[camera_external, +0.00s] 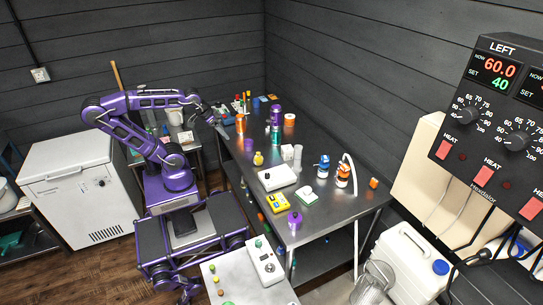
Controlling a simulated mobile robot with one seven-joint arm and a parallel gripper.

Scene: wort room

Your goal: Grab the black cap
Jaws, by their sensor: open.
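My gripper (218,119) hangs at the end of my purple arm, over the far left end of the steel table (325,213). It is open, and I see nothing held in it. It is small in this view. I cannot make out a black cap clearly; dark small items near the gripper are too small to tell apart. An orange can (240,124) stands close to the right of the gripper.
A purple can (275,114), a teal bottle (275,133) and an orange roll (289,119) stand at the table's far end. A white chest freezer (83,190) is at left.

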